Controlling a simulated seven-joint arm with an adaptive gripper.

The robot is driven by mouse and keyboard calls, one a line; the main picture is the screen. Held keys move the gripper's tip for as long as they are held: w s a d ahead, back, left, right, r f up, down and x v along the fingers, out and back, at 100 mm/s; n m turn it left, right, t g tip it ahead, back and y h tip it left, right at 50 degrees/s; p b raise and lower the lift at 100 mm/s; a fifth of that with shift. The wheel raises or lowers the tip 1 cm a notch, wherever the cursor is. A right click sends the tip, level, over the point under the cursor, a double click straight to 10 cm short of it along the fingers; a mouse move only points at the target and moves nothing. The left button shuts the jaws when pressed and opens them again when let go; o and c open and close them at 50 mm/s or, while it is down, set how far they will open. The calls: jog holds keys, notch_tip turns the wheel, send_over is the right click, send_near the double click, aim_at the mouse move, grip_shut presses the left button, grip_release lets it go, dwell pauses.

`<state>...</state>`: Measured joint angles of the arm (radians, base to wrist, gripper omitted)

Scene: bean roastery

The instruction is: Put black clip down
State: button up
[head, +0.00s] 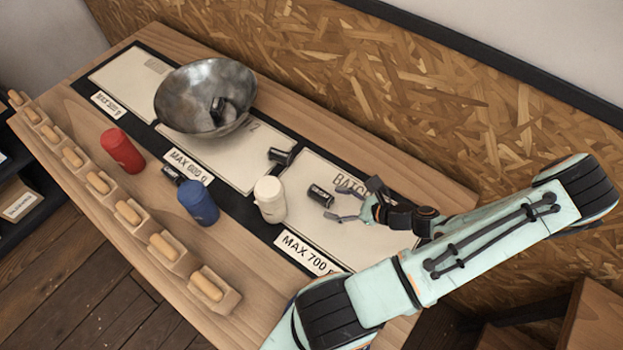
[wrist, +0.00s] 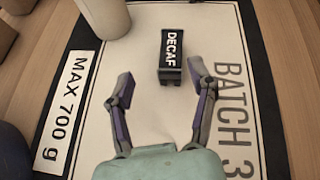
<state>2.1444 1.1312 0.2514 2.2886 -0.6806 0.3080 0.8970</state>
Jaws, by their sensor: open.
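A black clip with a white DECAF label lies on the BATCH 3 panel in the wrist view (wrist: 171,55); it also shows in the head view (head: 320,196). My gripper (head: 342,206) is open and empty, low over the same panel. In the wrist view its two fingers (wrist: 160,76) are spread wide, with the clip's near end roughly between and just ahead of the tips. I see no finger touching the clip. The BATCH 3 panel (head: 317,235) carries a MAX 700 g label.
A white canister (head: 270,200) stands left of the clip, with a blue canister (head: 198,203) and red canister (head: 122,151) beyond. Other black clips lie near the middle panel (head: 281,156), beside the blue canister (head: 172,174) and in the metal bowl (head: 207,85). Wooden-topped blocks (head: 168,252) line the front edge.

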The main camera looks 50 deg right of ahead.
aim_at(317, 193)
jog(key=m, duration=0.1)
jog(key=m+t+h, duration=0.1)
jog(key=m, duration=0.1)
jog(key=shift+s+d+f, duration=0.15)
jog(key=shift+d+f, duration=0.05)
jog(key=shift+d, duration=0.15)
jog(key=shift+w+f, duration=0.15)
jog(key=shift+w, duration=0.1)
jog(key=x, duration=0.6)
jog(key=shift+w+d, duration=0.1)
jog(key=shift+w, duration=0.05)
jog(key=c, duration=0.9)
jog(key=shift+c, duration=0.2)
